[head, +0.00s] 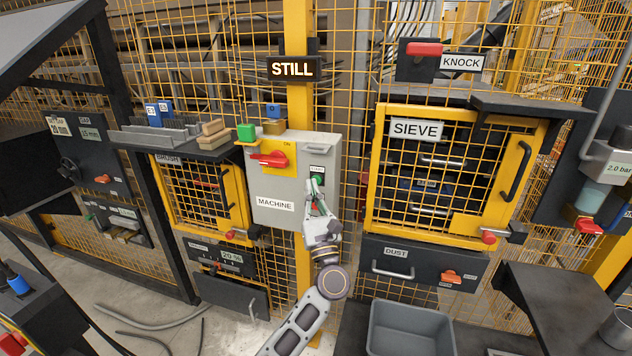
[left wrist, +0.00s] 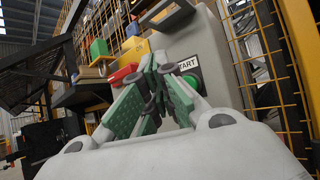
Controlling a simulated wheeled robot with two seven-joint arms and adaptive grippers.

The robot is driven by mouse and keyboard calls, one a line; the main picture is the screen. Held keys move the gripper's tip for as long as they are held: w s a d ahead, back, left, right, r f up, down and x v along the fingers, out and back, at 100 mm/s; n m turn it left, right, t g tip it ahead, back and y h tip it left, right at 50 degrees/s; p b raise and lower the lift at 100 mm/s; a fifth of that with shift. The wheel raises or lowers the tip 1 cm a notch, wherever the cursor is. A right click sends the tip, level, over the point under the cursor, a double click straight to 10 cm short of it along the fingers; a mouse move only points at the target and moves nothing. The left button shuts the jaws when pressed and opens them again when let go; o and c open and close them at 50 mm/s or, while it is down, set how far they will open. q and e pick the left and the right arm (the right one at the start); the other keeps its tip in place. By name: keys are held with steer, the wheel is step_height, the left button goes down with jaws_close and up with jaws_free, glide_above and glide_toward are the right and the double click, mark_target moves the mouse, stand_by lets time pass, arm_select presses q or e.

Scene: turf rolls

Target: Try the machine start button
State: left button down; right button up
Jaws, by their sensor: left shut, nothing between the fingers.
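The grey machine box (head: 290,215), labelled MACHINE, is mounted on the yellow post. Its green start button (head: 317,179) sits on the right side, under a small label. In the left wrist view the button (left wrist: 192,83) shows beside the START label (left wrist: 187,64). My left gripper (head: 314,187) is shut and empty, its fingertips at the button in the head view. In the left wrist view its green-padded fingers (left wrist: 157,68) meet just left of the button; I cannot tell whether they touch it. A lit sign (head: 292,69) above reads STILL. My right gripper is not in view.
A red switch handle (head: 270,159) lies level on a yellow plate on the box. The SIEVE cage door (head: 415,130) stands to the right, above the DUST drawer (head: 397,253). A grey bin (head: 410,332) is below. A shelf (head: 170,141) with blocks is at left.

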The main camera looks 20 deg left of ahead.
arm_select(q)
steer(key=s, duration=0.3)
stand_by(0.4)
stand_by(0.6)
